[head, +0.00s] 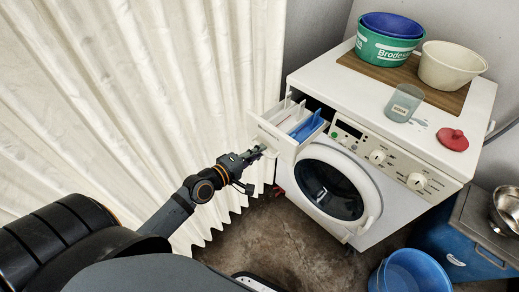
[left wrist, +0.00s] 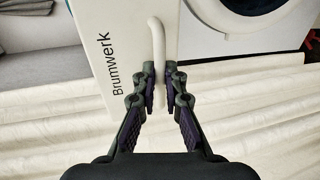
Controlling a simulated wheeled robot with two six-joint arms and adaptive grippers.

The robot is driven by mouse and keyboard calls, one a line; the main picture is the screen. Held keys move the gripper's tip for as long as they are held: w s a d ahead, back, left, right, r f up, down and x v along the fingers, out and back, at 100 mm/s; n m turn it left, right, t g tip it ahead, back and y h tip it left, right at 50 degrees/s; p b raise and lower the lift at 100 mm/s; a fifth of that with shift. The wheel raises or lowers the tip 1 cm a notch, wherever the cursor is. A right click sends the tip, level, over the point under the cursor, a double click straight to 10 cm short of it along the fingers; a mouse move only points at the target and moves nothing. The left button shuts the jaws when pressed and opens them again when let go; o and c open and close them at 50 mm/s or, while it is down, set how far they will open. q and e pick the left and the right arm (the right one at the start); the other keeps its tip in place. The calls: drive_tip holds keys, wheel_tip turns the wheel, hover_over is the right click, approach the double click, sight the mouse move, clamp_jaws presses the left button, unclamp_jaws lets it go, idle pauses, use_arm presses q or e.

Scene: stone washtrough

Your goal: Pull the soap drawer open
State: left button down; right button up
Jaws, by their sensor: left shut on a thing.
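The soap drawer (head: 272,134) stands pulled out of the upper left front of the white washing machine (head: 406,156). Its white compartments and a blue insert (head: 307,126) show from above. My left gripper (head: 258,150) is at the drawer front. In the left wrist view my left gripper (left wrist: 159,76) is shut on the curved white handle (left wrist: 156,36) of the drawer, with a finger on each side. The drawer front (left wrist: 112,45) there bears the word Brumwerk. My right gripper is not in view.
A pleated cream curtain (head: 130,90) hangs left of the machine, close to my left arm. On the machine top are stacked tubs (head: 384,48), a cream bowl (head: 452,65), a clear cup (head: 403,103) and a red lid (head: 452,139). A blue bucket (head: 412,272) stands lower right.

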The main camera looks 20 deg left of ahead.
use_arm(q)
drive_tip(key=c, duration=1.4)
unclamp_jaws()
